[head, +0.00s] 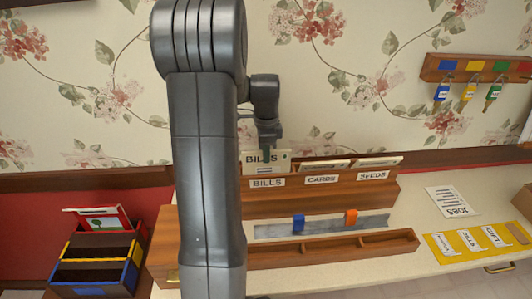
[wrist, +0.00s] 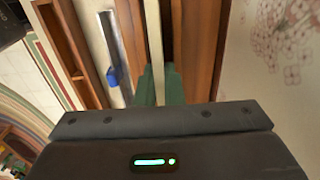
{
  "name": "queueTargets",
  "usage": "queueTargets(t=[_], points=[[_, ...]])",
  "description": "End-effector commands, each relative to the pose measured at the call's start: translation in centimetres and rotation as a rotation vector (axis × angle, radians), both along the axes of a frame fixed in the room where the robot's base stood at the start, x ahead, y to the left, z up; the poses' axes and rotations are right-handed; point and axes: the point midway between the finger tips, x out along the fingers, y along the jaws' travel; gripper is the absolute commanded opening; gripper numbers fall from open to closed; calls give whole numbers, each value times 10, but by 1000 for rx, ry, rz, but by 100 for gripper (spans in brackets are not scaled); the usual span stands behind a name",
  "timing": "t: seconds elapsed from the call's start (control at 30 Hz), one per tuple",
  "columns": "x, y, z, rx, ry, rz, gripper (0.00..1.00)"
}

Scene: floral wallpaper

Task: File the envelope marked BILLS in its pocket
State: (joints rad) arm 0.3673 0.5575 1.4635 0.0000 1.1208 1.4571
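The envelope marked BILLS (head: 281,160) stands upright at the left BILLS pocket of the wooden rack (head: 324,197), its lower part hidden behind the pocket front. My gripper (head: 265,157) is at the envelope's top, one finger across its face and partly over the lettering. In the wrist view the green fingertips (wrist: 160,84) close on both sides of the envelope's thin cream edge (wrist: 153,35), which runs down between wooden walls. How deep its bottom sits is hidden.
Envelopes stand in the CARDS (head: 322,165) and SEEDS (head: 378,161) pockets. A grey strip with a blue clip (head: 299,222) and an orange clip (head: 351,217) lies in front. A key rack (head: 485,67) hangs right. A sorter box (head: 98,270) stands left, a yellow sheet (head: 477,242) right.

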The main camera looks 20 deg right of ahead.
Motion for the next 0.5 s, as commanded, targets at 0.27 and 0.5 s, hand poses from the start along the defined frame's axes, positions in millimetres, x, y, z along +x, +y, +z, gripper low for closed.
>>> queueTargets(t=[0.27,0.5], points=[[0,0,0,0,0,0,33],[1,0,7,-1,-3,0,33]])
